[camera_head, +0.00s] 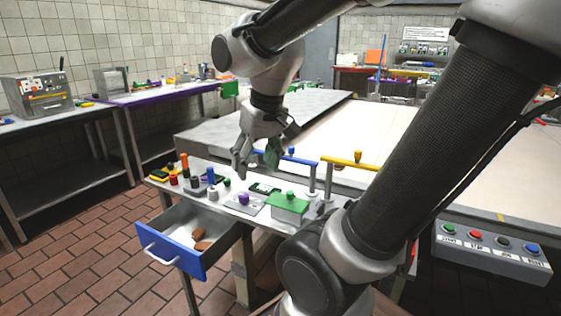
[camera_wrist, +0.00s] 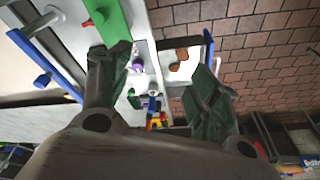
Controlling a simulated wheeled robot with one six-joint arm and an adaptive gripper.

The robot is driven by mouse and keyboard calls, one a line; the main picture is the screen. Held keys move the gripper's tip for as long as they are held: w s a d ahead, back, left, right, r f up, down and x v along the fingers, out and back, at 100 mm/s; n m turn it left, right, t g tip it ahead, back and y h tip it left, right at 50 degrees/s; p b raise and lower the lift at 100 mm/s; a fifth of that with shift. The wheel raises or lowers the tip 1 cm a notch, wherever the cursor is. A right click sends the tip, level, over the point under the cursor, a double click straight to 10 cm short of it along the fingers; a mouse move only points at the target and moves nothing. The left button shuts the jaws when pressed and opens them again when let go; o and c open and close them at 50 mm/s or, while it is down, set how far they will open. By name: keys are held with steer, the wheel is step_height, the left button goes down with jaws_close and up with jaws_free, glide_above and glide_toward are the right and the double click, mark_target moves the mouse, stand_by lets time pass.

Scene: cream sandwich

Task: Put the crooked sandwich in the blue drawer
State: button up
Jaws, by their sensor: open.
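The blue drawer (camera_head: 185,258) is pulled out from the small worktable and stands open. Brown pieces (camera_head: 202,246) lie inside on its pale floor; they look like a cream sandwich, but I cannot tell whether it is one crooked sandwich or separate parts. The wrist view also shows the brown pieces (camera_wrist: 179,57) in the drawer, whose blue front (camera_wrist: 208,47) is partly behind a finger. My gripper (camera_head: 256,160) is open and empty above the back of the worktable, apart from the drawer. Its spread fingers also show in the wrist view (camera_wrist: 158,63).
The worktable holds a green box (camera_head: 289,208), a purple knob (camera_head: 243,198) and several coloured knobs at its left end. A blue rail (camera_head: 286,159) and a yellow-topped rail (camera_head: 349,160) stand beside the conveyor (camera_head: 350,125). The floor before the drawer is clear.

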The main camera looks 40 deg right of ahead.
steer(key=s+d+r+t, duration=0.1)
steer(key=s+d, duration=0.1)
steer(key=s, duration=0.4)
steer(key=shift+s+r+n, duration=0.15)
steer(key=shift+r+n, duration=0.2)
steer(key=shift+n, duration=0.05)
stand_by(0.7)
